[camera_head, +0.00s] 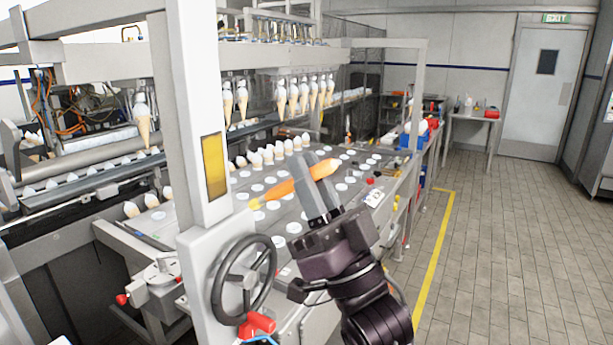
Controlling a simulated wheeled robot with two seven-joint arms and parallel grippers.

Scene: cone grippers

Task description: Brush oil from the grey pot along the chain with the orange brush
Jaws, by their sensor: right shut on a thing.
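My right gripper (312,182) reaches up from the bottom right and is shut on the orange brush (326,168). The brush lies slanted across the fingers, its thicker end up to the right and its other end down to the left, over the machine's perforated plate (262,226). I cannot tell whether it touches the plate. I cannot make out the grey pot or the chain for certain. My left gripper is not in view.
A white post (195,120) with a black handwheel (243,280) stands left of my gripper. Cones (268,154) stand in the plate behind the brush, and more cones (303,92) hang above. A red knob (370,181) is at right. Tiled floor (500,240) is clear.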

